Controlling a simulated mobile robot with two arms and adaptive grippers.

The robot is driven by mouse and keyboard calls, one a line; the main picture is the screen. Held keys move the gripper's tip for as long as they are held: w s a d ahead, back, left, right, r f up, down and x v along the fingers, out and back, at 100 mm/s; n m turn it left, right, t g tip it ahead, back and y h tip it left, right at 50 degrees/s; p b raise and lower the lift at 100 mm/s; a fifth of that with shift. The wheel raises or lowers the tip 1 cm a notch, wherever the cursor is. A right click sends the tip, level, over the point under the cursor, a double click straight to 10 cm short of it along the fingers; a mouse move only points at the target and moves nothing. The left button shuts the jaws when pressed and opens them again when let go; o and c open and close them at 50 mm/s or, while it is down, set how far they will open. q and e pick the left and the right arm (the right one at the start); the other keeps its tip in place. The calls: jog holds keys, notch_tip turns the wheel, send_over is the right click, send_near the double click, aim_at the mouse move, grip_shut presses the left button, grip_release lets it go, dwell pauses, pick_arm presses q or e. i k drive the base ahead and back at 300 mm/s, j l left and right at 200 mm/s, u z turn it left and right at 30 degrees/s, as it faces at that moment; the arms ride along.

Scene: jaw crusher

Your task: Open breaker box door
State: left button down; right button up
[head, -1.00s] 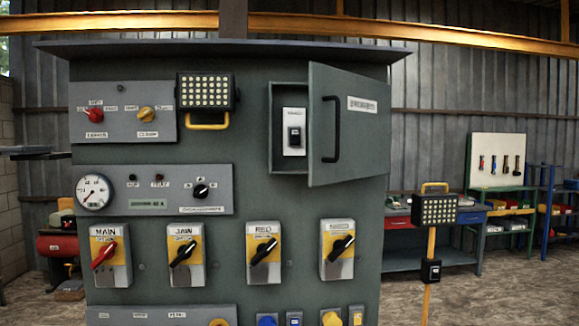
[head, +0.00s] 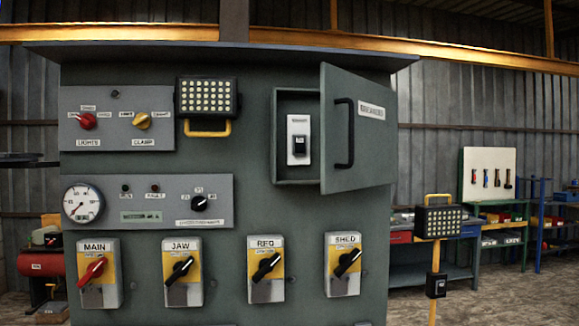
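The breaker box door (head: 369,128) is a grey panel with a black bar handle (head: 344,133) and a white label. It stands swung open to the right on the upper right of the grey control cabinet. Inside the breaker box (head: 283,106) a black breaker switch (head: 299,145) on a white plate is in plain view. Neither of my grippers shows in the head view, so nothing is seen touching the door or its handle.
The cabinet (head: 145,214) carries several rotary switches, among them the red MAIN switch (head: 94,270), a gauge (head: 83,203) and a lamp (head: 208,98). A lamp on a yellow stand (head: 438,221) and a workbench (head: 458,246) stand to the right. Open floor shows at the lower right.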

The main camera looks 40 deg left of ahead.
aim_at(359, 115)
jog(key=j+z, duration=0.2)
jog(key=j, duration=1.15)
